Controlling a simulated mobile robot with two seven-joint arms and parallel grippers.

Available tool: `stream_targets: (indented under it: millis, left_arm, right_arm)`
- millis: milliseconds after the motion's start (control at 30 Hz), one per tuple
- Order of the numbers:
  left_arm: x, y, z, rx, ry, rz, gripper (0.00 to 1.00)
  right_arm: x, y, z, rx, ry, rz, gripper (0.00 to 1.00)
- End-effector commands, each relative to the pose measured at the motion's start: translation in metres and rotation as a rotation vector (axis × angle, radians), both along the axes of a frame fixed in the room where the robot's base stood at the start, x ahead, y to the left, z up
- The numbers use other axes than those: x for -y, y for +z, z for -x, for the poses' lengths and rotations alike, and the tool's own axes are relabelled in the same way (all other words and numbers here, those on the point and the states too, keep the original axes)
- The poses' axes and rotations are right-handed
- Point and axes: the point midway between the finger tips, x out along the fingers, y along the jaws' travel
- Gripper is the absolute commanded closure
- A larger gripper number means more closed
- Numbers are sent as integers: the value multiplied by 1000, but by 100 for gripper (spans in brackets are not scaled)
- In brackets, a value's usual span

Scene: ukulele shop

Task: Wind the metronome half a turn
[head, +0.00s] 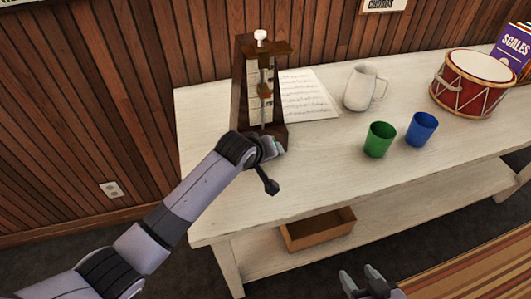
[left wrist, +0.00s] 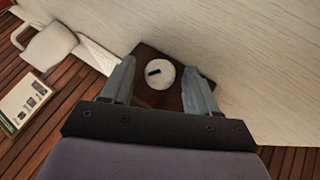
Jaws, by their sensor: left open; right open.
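The metronome (head: 241,88) is a tall dark-brown wooden case standing at the left end of the white table. A white winding knob (head: 261,36) sits on its top. In the left wrist view the brown metronome top (left wrist: 158,98) carries the round white knob (left wrist: 160,76) with a short black mark. My left gripper (left wrist: 160,66) is open, its fingers on either side of the knob in that picture; no contact shows. My right gripper (head: 362,281) is open and empty, low in front of the table.
Sheet music (head: 306,97) lies beside the metronome. A white pitcher (head: 360,88), green cup (head: 379,139), blue cup (head: 421,129), and drum (head: 474,84) stand to the right. A wooden box (head: 318,230) is on the lower shelf. The table's front middle is clear.

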Motion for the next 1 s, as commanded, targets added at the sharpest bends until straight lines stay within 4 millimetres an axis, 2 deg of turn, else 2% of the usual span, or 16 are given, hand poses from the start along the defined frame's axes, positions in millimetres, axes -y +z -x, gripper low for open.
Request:
stream_targets:
  millis: [267, 633, 1000]
  left_arm:
    - [-5, 12, 11, 2, -1, 1, 40]
    - [-17, 44, 36, 2, -2, 2, 40]
    - [-21, 53, 44, 0, 0, 0, 40]
  right_arm:
    - [0, -2, 0, 0, 1, 1, 46]
    - [0, -2, 0, 0, 1, 1, 46]
    - [0, -2, 0, 1, 1, 1, 46]
